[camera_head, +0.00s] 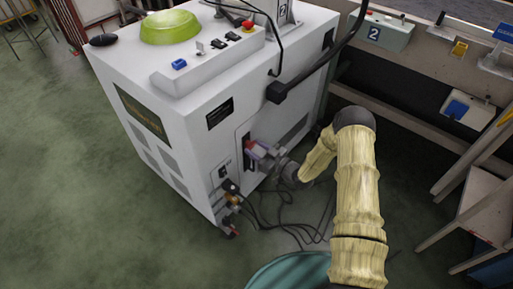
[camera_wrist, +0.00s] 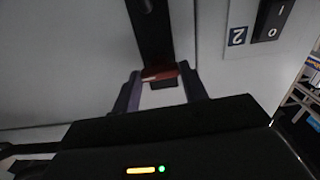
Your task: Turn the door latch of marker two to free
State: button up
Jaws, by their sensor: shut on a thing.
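The marker two machine is a large white cabinet (camera_head: 190,140) in the head view. Its door latch is a small red piece (camera_head: 249,144) low on the cabinet's side, partly hidden by my gripper (camera_head: 262,152). In the wrist view the red latch (camera_wrist: 160,74) lies crosswise between the two fingers of my gripper (camera_wrist: 160,78), at the lower end of a dark vertical recess (camera_wrist: 152,35). The fingers are shut on the latch.
A black rocker switch (camera_wrist: 271,20) is right of the latch. Cables (camera_head: 285,215) and fittings (camera_head: 233,198) lie low by the cabinet. A green dome (camera_head: 170,27) and a red button (camera_head: 247,26) sit on top. A wooden bench (camera_head: 470,215) stands right; green floor is clear at left.

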jog(key=shift+s+m, duration=0.1)
jog(key=shift+m, duration=0.2)
jog(key=o, duration=1)
jog(key=p+v, duration=0.3)
jog(key=v, duration=1.4)
jog(key=shift+d+p, duration=0.2)
jog(key=shift+p, duration=0.2)
jog(key=shift+s+f, duration=0.1)
